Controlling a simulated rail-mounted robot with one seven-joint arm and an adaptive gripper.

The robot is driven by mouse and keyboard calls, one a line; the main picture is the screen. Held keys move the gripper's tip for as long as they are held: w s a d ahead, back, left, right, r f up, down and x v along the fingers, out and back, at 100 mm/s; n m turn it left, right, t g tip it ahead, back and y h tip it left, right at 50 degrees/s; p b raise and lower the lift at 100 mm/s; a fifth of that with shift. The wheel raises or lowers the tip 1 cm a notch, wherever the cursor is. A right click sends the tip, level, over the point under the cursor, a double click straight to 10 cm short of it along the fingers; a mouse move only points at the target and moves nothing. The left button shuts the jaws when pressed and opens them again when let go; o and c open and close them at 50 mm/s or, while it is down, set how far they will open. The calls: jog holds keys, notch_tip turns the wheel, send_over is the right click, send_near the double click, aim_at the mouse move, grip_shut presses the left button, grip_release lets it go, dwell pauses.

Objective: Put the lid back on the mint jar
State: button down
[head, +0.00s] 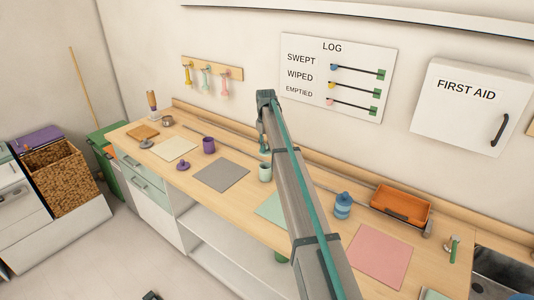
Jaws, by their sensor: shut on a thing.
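The mint jar (265,174) stands upright on the wooden counter, behind the mint mat (272,208). My gripper (264,148) points down just above the jar, small and partly covered by my own arm. It is shut on a small greenish thing at its tips, which looks like the mint lid. The lid's outline is too small to make out clearly. I cannot tell whether the lid touches the jar's rim.
A purple jar (209,146) stands open, its purple lid (183,166) lying nearby. A blue lidded jar (343,207) and an orange tray (402,205) are to the right. The grey mat (222,175) and pink mat (380,256) are bare. My arm hides the counter's middle.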

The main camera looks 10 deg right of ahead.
aim_at(266, 153)
jog(key=shift+w+a+f, duration=0.1)
jog(key=shift+w+f, duration=0.05)
jog(key=shift+w, duration=0.1)
jog(key=shift+s+f+b, duration=0.1)
jog(key=shift+f+b, duration=0.8)
jog(key=shift+f, duration=0.9)
jog(key=shift+f+b, duration=0.3)
jog(key=shift+f, duration=0.9)
jog(key=shift+f, duration=0.15)
dwell(0.5)
jog(key=shift+c, duration=2.4)
grip_release()
jog(key=shift+p, duration=0.35)
jog(key=shift+r+p, duration=1.4)
jog(key=shift+r, duration=2.1)
